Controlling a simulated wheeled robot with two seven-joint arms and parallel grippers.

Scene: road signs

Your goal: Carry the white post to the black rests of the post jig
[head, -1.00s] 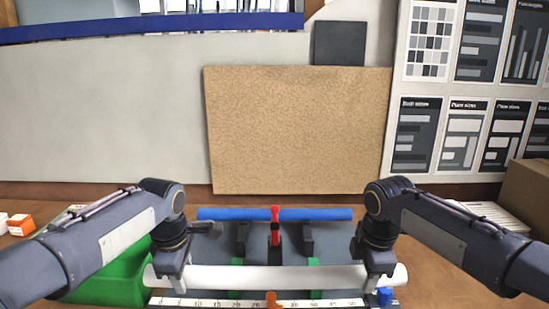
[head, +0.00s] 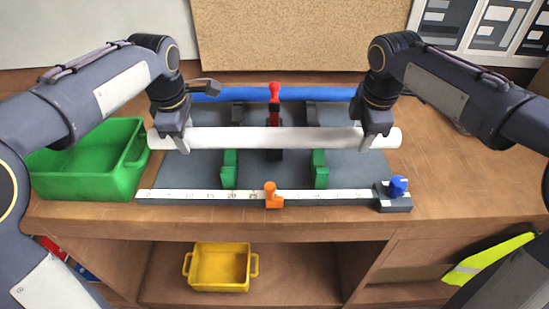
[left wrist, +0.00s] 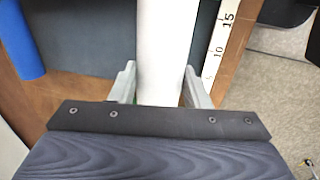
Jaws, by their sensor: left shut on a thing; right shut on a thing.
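The white post (head: 270,138) lies level across the post jig (head: 195,171), above its dark plate. My left gripper (head: 177,143) is shut on the post near its left end, and my right gripper (head: 372,136) is shut on it near its right end. In the left wrist view the post (left wrist: 163,50) runs between the fingers of my left gripper (left wrist: 162,88). The black rests (head: 238,113) (head: 312,114) stand behind the post, in front of a blue bar (head: 230,94). The post partly hides the red clamp's black base.
Green blocks (head: 229,168) (head: 320,168) stand in front of the post. A ruler strip (head: 190,197) with an orange stop (head: 272,195) and a blue knob (head: 398,186) edges the jig. A green bin (head: 88,165) is at left; a yellow bin (head: 219,267) sits on the shelf below.

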